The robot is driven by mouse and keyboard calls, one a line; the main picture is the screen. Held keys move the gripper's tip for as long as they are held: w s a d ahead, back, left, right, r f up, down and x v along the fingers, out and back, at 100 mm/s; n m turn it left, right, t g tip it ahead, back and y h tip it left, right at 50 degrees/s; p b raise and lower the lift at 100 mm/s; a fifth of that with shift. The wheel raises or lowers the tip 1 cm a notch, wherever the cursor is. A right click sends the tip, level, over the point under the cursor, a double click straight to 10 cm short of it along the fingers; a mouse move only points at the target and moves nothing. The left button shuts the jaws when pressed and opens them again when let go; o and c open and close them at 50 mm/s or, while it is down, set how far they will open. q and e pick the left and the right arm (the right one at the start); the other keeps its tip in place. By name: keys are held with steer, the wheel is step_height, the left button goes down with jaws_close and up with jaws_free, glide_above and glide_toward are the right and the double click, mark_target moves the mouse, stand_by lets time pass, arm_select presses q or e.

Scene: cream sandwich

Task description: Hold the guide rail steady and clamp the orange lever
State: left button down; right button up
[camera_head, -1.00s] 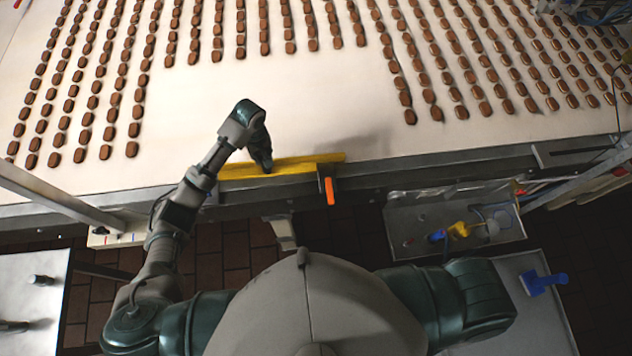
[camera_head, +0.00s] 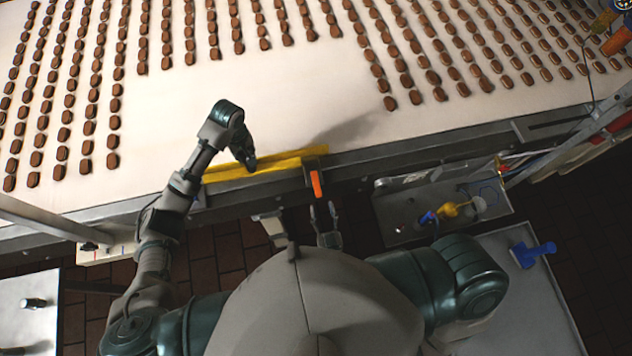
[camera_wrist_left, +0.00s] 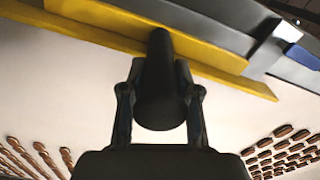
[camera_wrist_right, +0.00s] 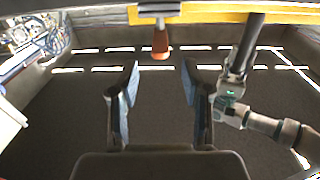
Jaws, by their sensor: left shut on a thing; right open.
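The yellow guide rail (camera_head: 272,165) lies along the near edge of the conveyor. My left gripper (camera_head: 246,160) is at the rail's middle, shut on a dark cylindrical knob or post that stands by the rail; it shows in the left wrist view (camera_wrist_left: 160,85). The orange lever (camera_head: 316,183) hangs down from a dark clamp (camera_head: 313,166) at the rail's right end. In the right wrist view the lever (camera_wrist_right: 160,44) is ahead, between and beyond the fingertips. My right gripper (camera_head: 324,213) is open and empty, just below the lever and apart from it.
The white conveyor (camera_head: 300,90) carries many rows of brown biscuits, with a bare patch near the rail. A metal tray (camera_head: 400,225) with a yellow-and-blue item stands at right. A blue tool (camera_head: 533,253) lies on a grey surface.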

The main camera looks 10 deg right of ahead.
mark_target(316, 183)
steer(key=w, duration=1)
steer(key=shift+d, duration=0.15)
jaws_close()
